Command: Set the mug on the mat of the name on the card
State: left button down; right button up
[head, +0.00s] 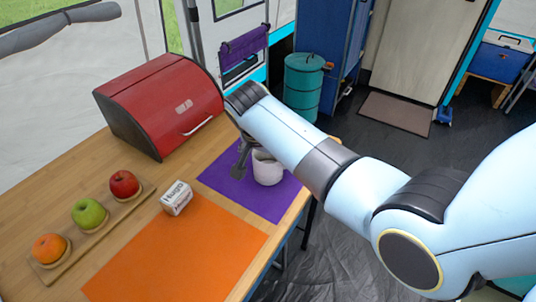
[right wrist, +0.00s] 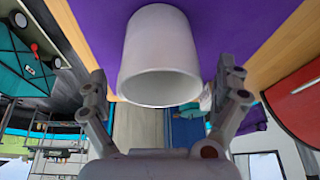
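The white mug (head: 267,168) stands upright on the purple mat (head: 225,178) near the table's right edge. My right gripper (head: 243,158) is low beside the mug and partly hidden by my arm. In the right wrist view, the mug (right wrist: 158,55) is between the two spread fingers of the gripper (right wrist: 160,88), with a gap on each side. The orange mat (head: 175,255) lies bare in front. A small white block with dark print (head: 176,197) sits at its far edge; the print is too small to read, and I cannot tell whether it is the card. My left gripper is not in view.
A red bread box (head: 160,110) stands at the back of the wooden table (head: 150,183). A wooden board (head: 100,232) at the left holds a red apple (head: 124,184), a green apple (head: 89,213) and an orange fruit (head: 48,248). A teal barrel (head: 303,85) stands on the floor beyond.

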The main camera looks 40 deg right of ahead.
jog(key=shift+r, duration=0.1)
jog(key=p+v, duration=0.1)
jog(key=v, duration=1.1)
jog(key=shift+p, duration=0.35)
jog(key=shift+s, duration=0.1)
